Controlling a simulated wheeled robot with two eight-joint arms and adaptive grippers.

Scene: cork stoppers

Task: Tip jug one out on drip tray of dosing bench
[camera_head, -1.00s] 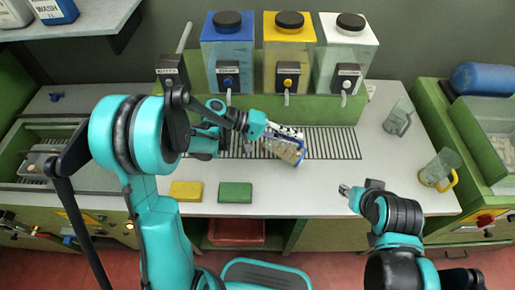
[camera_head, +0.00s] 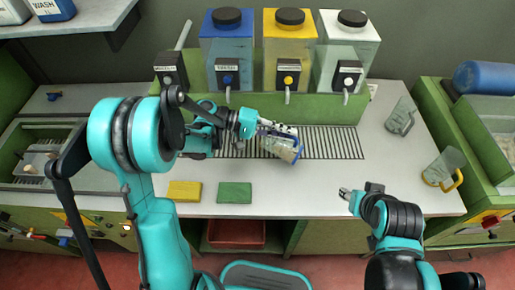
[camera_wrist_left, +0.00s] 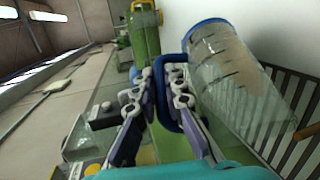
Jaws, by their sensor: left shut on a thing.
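My left gripper (camera_head: 262,127) is shut on the blue handle (camera_wrist_left: 183,104) of a clear jug with a blue rim. The jug (camera_head: 280,146) is tilted over the slatted drip tray (camera_head: 338,143) of the bench. In the left wrist view the jug (camera_wrist_left: 235,82) shows beige patches and dark marks through its wall, and the tray slats (camera_wrist_left: 292,100) lie beyond it. I cannot tell what, if anything, is inside it. My right gripper (camera_head: 344,193) is near the bench's front edge, away from the jug; its jaws are too small to read.
Blue (camera_head: 228,50), yellow (camera_head: 289,50) and white (camera_head: 345,55) dispensers stand behind the tray. A clear jug (camera_head: 401,117) and a yellow-handled jug (camera_head: 442,168) stand at right. Yellow (camera_head: 185,191) and green (camera_head: 234,192) pads lie in front. The bench right of the tray is partly clear.

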